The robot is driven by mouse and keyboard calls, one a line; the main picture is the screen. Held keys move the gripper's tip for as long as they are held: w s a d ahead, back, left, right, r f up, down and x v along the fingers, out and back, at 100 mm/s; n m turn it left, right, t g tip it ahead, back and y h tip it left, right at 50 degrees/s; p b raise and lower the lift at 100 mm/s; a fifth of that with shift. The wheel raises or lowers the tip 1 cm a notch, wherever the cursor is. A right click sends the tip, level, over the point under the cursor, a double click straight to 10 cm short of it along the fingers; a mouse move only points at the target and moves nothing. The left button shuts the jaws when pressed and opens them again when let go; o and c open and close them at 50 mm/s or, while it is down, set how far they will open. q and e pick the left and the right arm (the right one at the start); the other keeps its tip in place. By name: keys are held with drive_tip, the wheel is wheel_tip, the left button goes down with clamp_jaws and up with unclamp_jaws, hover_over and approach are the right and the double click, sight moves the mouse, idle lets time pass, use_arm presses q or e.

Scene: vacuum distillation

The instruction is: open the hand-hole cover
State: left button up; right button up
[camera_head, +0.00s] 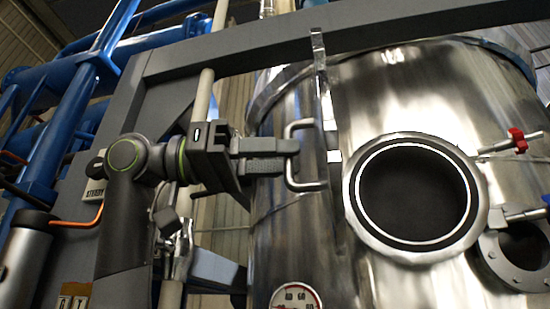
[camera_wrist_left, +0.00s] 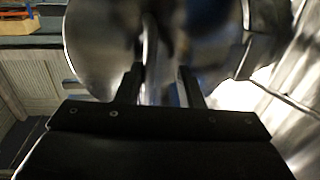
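A round hand-hole (camera_head: 372,239) with a white ring and a dark inside shows on the steel vessel, with no cover across it. A bent metal handle (camera_head: 304,186) stands left of it, seemingly on the cover, whose outline I cannot separate clearly from the vessel in the head view. In the left wrist view, a shiny rounded metal surface (camera_wrist_left: 95,45), possibly the cover, fills the space ahead. My left gripper (camera_head: 296,156) is at the handle, its fingers apart; they also show in the left wrist view (camera_wrist_left: 161,85). I cannot tell whether they touch the handle. My right gripper is not in view.
The steel vessel (camera_head: 425,95) fills the right side. A grey beam (camera_head: 380,25) crosses above, with blue pipes (camera_head: 75,90) at left. Red (camera_head: 517,141) and blue (camera_head: 525,214) valve handles stick out at right. A gauge (camera_head: 296,298) sits below the gripper.

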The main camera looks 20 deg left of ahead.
use_arm(q)
drive_tip(key=shift+w, duration=0.1)
idle(0.4)
drive_tip(key=b+v, duration=0.2)
drive_tip(key=v, duration=1.5)
drive_tip(key=shift+a+b, duration=0.3)
drive_tip(key=shift+b, duration=0.1)
drive_tip(key=shift+f, duration=0.1)
